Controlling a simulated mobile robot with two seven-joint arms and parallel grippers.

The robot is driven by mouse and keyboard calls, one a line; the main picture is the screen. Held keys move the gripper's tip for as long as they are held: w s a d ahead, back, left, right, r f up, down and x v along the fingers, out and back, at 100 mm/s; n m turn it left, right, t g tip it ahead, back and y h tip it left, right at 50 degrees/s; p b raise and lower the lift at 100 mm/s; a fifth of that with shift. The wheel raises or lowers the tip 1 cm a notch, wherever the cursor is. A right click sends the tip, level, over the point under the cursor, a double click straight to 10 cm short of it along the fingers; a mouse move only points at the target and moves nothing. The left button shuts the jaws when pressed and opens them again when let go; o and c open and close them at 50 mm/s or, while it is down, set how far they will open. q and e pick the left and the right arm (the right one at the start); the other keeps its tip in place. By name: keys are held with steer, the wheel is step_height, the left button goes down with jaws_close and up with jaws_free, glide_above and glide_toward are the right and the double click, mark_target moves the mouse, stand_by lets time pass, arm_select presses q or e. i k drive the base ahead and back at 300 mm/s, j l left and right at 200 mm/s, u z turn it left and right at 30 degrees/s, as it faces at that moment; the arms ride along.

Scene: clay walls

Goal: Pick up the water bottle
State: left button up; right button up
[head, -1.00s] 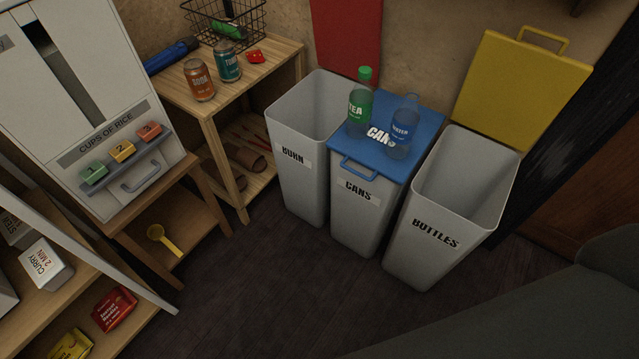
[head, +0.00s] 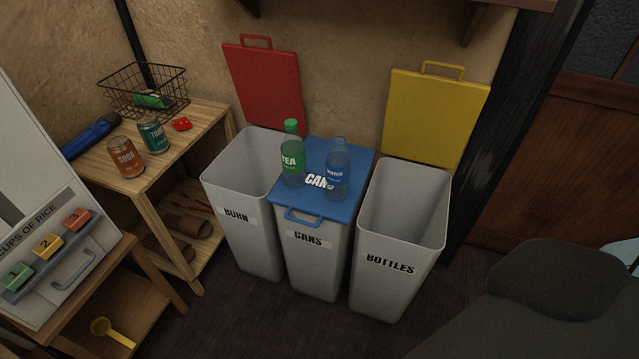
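The water bottle (head: 337,176) is clear with a blue label reading "WATER". It stands upright on the closed blue lid (head: 322,206) of the cans bin (head: 316,262), toward the lid's right side. A tea bottle (head: 291,160) with a green label and green cap stands to its left on the same lid. Neither of my grippers shows in the head view.
The open burn bin (head: 238,235) stands left of the cans bin, and the open bottles bin (head: 396,262) stands right. Dark floor lies in front.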

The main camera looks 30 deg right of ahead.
mark_target(337, 162)
steer(key=i, duration=1.25)
steer(key=z, duration=2.25)
